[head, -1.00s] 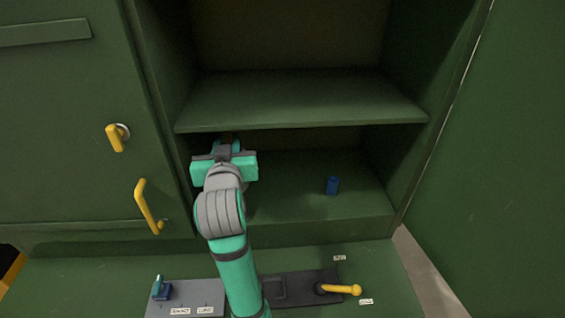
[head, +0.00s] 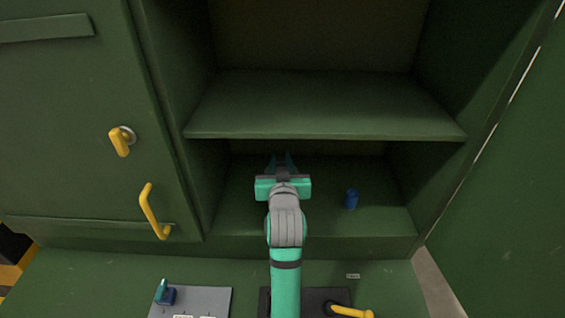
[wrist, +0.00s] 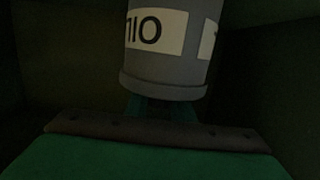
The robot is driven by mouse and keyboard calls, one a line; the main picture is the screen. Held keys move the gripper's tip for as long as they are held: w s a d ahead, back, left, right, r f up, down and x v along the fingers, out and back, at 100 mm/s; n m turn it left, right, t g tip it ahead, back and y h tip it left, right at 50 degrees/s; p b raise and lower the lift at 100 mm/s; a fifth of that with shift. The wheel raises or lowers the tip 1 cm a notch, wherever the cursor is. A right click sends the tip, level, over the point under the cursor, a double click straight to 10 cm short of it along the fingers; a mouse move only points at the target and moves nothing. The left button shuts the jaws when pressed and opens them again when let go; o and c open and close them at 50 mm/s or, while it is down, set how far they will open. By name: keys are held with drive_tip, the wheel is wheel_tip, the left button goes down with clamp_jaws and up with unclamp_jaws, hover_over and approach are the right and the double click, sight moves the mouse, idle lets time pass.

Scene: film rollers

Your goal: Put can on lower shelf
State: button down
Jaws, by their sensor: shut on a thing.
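A grey can (wrist: 165,65) with a white label and dark lettering fills the top middle of the wrist view, upright between my fingers. My gripper (head: 282,160) is shut on it and reaches into the lower compartment, below the middle shelf. In the head view the can is hidden by my gripper and the shelf edge. The lower shelf (head: 330,220) is the green floor of that compartment. I cannot tell whether the can touches it.
A small blue object (head: 351,199) stands on the lower shelf to the right of my gripper. The middle shelf (head: 320,110) is empty and hangs close above. Yellow handles (head: 153,210) are on the left door. A yellow lever (head: 350,311) is on the front ledge.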

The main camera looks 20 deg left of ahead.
drive_tip(key=shift+s+f, duration=0.15)
drive_tip(key=shift+f, duration=0.5)
drive_tip(key=shift+f, duration=0.15)
drive_tip(key=c, duration=1.5)
unclamp_jaws()
drive_tip(key=shift+c, duration=0.2)
drive_tip(key=shift+s, duration=0.1)
drive_tip(key=v, duration=1.1)
drive_tip(key=shift+s, duration=0.4)
